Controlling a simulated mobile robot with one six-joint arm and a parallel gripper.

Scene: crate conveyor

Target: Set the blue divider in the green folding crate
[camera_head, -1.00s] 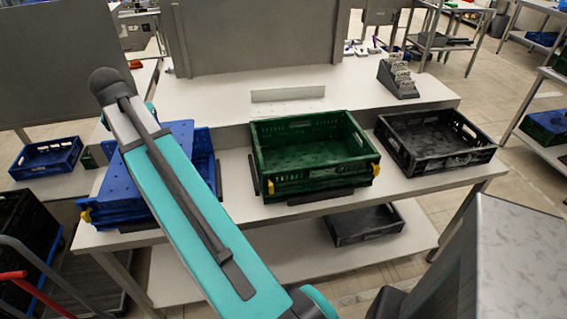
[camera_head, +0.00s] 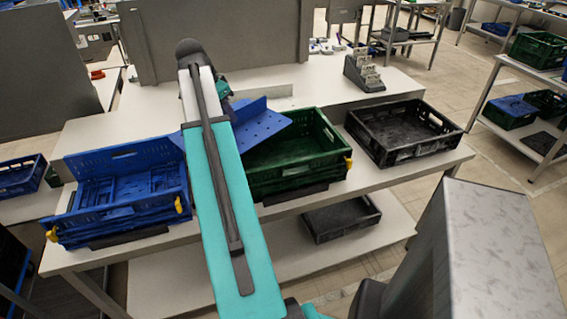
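The blue divider (camera_head: 263,124) is a flat perforated panel with a raised edge. It hangs tilted in the air over the left part of the green folding crate (camera_head: 298,178), and part of it is hidden behind my arm. The green crate stands open on the table, with yellow latches on its front corners. My gripper (camera_head: 224,96) is mostly hidden behind my arm; the divider moves along with it, so it appears shut on the divider. The fingertips do not show.
A blue crate (camera_head: 125,212) with one raised wall stands left of the green crate. An empty black crate (camera_head: 405,152) stands to the right. A grey card holder (camera_head: 363,75) is on the raised back shelf. Another dark crate (camera_head: 341,220) lies on the lower shelf.

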